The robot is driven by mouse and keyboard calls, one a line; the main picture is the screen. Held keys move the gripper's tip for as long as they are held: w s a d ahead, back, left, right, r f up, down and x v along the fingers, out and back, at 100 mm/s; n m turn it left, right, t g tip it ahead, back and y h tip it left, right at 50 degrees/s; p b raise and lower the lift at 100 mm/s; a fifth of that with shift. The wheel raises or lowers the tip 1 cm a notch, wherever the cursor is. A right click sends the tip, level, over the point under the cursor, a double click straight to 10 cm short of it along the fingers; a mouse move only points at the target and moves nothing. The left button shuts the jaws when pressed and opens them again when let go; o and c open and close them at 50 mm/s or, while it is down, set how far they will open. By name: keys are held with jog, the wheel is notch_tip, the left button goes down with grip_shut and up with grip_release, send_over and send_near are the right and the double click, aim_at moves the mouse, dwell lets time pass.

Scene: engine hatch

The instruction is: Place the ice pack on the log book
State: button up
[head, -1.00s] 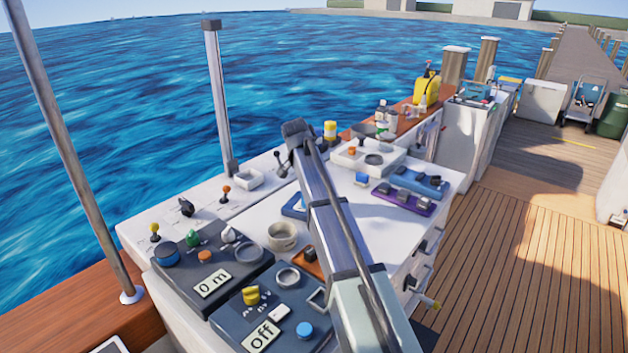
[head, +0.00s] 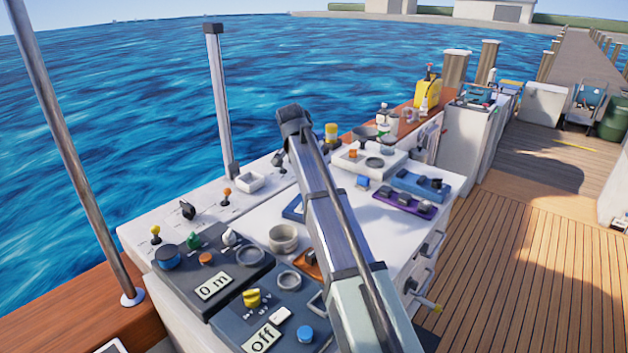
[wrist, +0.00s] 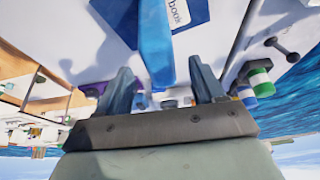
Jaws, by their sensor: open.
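In the wrist view, a long, bright blue piece, which looks like the ice pack (wrist: 156,45), stands out between the two fingers of my gripper (wrist: 160,70). The fingers are apart, with a visible gap on each side of it. The log book (wrist: 187,12), dark blue with a white label reading "book", lies just behind it at the top. The blue piece overlaps the log book in the picture; I cannot tell whether they touch. In the head view, the log book (head: 293,208) shows only partly beside my arm. My fingers and the ice pack are hidden there.
Dark control panels (head: 215,282) with knobs lie at the front left of the white console. A grey round cup (head: 284,238) stands near the log book. Purple (head: 402,200) and blue (head: 420,184) switch trays lie to the right. A metal post (head: 218,100) rises behind.

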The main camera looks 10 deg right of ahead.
jog(key=v, duration=0.6)
jog(key=shift+a+r, duration=0.1)
jog(key=shift+r, duration=0.15)
